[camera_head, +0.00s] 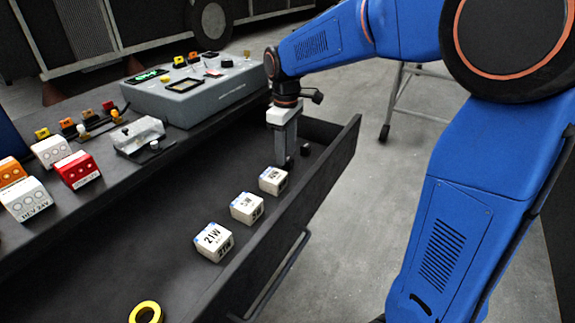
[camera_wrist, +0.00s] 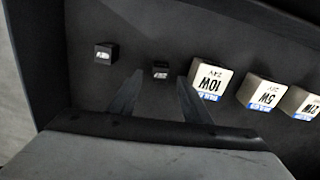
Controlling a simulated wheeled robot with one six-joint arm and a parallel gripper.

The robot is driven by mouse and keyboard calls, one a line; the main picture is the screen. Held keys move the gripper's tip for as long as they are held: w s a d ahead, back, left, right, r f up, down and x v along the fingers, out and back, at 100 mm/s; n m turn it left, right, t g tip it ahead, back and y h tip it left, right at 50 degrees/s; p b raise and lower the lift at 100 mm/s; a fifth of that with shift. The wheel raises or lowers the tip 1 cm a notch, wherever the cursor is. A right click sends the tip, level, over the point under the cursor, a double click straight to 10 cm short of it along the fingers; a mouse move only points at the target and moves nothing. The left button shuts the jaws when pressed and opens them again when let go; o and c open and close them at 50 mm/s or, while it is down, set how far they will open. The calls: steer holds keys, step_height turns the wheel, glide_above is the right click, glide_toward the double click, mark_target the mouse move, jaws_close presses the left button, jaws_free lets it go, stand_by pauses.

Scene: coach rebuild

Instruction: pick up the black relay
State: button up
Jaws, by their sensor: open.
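Two small black cubes with pale labels lie in the open drawer; I cannot read the labels to tell which is the relay. In the wrist view one black cube (camera_wrist: 160,72) is between my gripper's fingertips (camera_wrist: 158,88), just beyond them. The other black cube (camera_wrist: 104,53) is to the left, outside the fingers. My gripper (camera_head: 284,160) points down into the drawer's far end, open, with nothing held. In the head view one black cube (camera_head: 305,150) shows just right of the fingers. The nearer cube is mostly hidden at the fingers there.
White bulb boxes marked 10W (camera_wrist: 210,78), 5W (camera_wrist: 262,92) and 21W (camera_head: 213,241) stand in a row beside the cubes. A yellow ring (camera_head: 146,312) lies nearer. The drawer's walls (camera_head: 330,170) enclose them. A grey tester box (camera_head: 190,95) stands on the bench.

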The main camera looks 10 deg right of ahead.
steer(key=shift+f, duration=0.8)
jaws_close()
steer(key=shift+r, duration=0.1)
